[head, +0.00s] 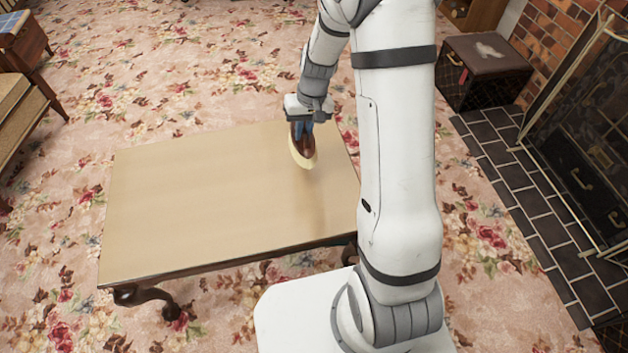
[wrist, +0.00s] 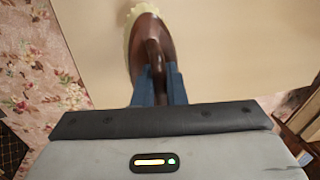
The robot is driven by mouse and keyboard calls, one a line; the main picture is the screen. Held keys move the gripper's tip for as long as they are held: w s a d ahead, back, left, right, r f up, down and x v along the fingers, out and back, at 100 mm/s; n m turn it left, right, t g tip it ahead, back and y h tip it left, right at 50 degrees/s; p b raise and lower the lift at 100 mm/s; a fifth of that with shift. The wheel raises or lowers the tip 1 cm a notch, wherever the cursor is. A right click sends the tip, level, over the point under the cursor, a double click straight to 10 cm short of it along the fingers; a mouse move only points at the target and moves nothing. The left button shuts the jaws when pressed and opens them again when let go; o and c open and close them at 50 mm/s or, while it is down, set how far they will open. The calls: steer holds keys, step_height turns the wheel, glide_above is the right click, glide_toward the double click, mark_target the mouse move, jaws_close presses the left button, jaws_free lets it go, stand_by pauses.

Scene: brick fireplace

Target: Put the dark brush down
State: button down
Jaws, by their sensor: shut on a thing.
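The dark brush (head: 307,143) has a brown wooden back and pale cream bristles along its edge. My gripper (head: 301,124) is shut on it near the far right part of the wooden table (head: 190,200). In the wrist view the blue fingers (wrist: 158,88) close on both sides of the brush's narrow part, and the brush (wrist: 150,48) extends forward over the tabletop (wrist: 235,50). The brush is at or just above the table; I cannot tell whether it touches.
The tabletop is otherwise bare, with wide free room to the left. A dark box (head: 484,68) stands at the upper right near the brick fireplace and its screen (head: 590,130). Wooden furniture (head: 25,110) is at the left edge. Floral carpet (head: 210,50) surrounds the table.

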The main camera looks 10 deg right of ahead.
steer(key=shift+s+d+r+b, duration=0.25)
steer(key=shift+s+d+b, duration=0.3)
steer(key=shift+b, duration=1.35)
steer(key=shift+d+f, duration=0.1)
step_height(320, 180, down, 10)
steer(key=b, duration=0.3)
steer(key=shift+w, duration=0.1)
steer(key=shift+r, duration=0.3)
steer(key=shift+f+b, duration=0.15)
steer(key=shift+b, duration=0.15)
steer(key=c, duration=1.9)
jaws_free()
steer(key=o, duration=0.4)
